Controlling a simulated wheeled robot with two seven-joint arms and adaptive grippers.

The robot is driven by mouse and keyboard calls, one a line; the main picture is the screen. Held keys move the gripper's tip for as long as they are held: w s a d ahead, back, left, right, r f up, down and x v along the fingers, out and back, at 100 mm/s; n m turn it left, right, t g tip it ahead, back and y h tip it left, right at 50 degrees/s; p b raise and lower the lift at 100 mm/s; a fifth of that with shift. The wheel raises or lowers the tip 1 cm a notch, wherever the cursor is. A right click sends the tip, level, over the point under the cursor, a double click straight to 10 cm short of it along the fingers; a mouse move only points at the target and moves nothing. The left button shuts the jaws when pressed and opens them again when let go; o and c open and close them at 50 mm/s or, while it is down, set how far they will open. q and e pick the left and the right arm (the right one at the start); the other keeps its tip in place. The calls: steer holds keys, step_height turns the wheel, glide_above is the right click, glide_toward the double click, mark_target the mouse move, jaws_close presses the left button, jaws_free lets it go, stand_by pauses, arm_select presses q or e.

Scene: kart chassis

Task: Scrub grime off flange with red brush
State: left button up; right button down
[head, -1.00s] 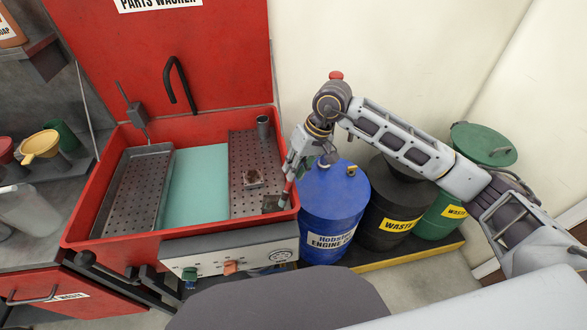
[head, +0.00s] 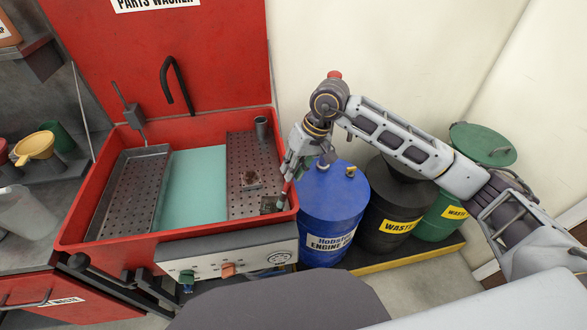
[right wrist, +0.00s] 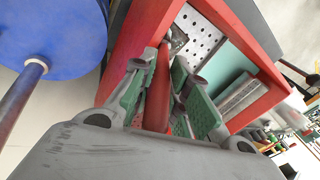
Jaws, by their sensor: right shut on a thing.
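My right gripper (head: 286,182) is shut on the red brush, above the right rim of the red parts washer. The red brush handle (right wrist: 160,88) lies between the green-padded fingers in the right wrist view. Only a small red piece of the brush (head: 286,188) shows below the fingers in the head view. My left gripper is out of view.

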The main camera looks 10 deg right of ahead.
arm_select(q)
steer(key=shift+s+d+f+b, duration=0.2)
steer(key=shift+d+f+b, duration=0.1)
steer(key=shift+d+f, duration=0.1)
arm_select(e)
steer(key=shift+a, duration=1.2)
steer(key=shift+a, duration=0.15)
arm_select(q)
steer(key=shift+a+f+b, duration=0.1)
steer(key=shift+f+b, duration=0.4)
arm_select(e)
steer(key=shift+a, duration=1.25)
steer(key=shift+r, duration=0.15)
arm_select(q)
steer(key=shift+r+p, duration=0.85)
arm_select(e)
step_height(320, 180, up, 6)
steer(key=shift+f, duration=0.15)
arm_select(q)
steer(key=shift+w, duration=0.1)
arm_select(e)
steer(key=shift+r, duration=0.2)
